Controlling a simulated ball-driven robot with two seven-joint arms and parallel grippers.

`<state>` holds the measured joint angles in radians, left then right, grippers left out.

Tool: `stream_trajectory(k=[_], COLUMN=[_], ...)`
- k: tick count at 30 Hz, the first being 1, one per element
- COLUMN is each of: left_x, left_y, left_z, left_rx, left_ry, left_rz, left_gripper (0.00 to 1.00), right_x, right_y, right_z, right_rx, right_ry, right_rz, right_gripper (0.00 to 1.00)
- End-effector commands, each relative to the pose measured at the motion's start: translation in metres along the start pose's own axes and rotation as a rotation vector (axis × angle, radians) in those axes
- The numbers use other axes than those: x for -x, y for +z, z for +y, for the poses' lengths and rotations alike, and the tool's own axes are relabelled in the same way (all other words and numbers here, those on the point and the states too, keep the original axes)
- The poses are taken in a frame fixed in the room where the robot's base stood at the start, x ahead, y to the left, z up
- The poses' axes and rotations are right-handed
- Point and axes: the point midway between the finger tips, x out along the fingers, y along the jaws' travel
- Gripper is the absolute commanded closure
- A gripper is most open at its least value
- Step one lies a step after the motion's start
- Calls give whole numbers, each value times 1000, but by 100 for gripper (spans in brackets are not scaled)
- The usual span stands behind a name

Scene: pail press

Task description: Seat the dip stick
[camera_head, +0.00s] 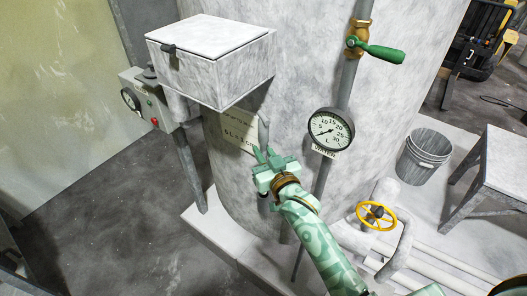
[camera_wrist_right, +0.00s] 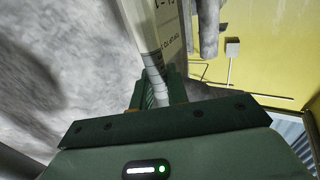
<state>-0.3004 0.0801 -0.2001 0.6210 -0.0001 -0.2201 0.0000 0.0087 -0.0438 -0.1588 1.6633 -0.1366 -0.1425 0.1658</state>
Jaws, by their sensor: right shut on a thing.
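The dip stick (camera_wrist_right: 152,62) is a pale, thin stick with dark cross marks, seen in the right wrist view. My right gripper (camera_wrist_right: 158,92) is shut on it, with one finger on each side. In the head view my right gripper (camera_head: 268,158) is close in front of the large pale tank (camera_head: 305,60), below the grey box and beside a lettered plate (camera_head: 235,128). A thin grey piece shows just above the fingers there. The stick's lower end is hidden, and I cannot tell whether it is in anything. My left gripper is out of view.
A yellow handwheel (camera_head: 376,216) and pale pipes are lower right. A grey pail (camera_head: 425,155) and bench (camera_head: 495,165) stand farther right. Floor at left is clear.

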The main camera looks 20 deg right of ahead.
Motion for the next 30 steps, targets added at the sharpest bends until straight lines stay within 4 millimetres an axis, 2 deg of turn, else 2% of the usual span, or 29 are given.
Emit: stream_trajectory(k=[10,30], left_x=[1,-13], left_y=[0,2], left_z=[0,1], left_rx=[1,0], left_ry=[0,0], left_rz=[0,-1], left_gripper=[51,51], right_x=[0,0], right_y=[0,21], right_z=[0,0], right_rx=[0,1], right_ry=[0,0], right_rz=[0,0], right_gripper=[100,100])
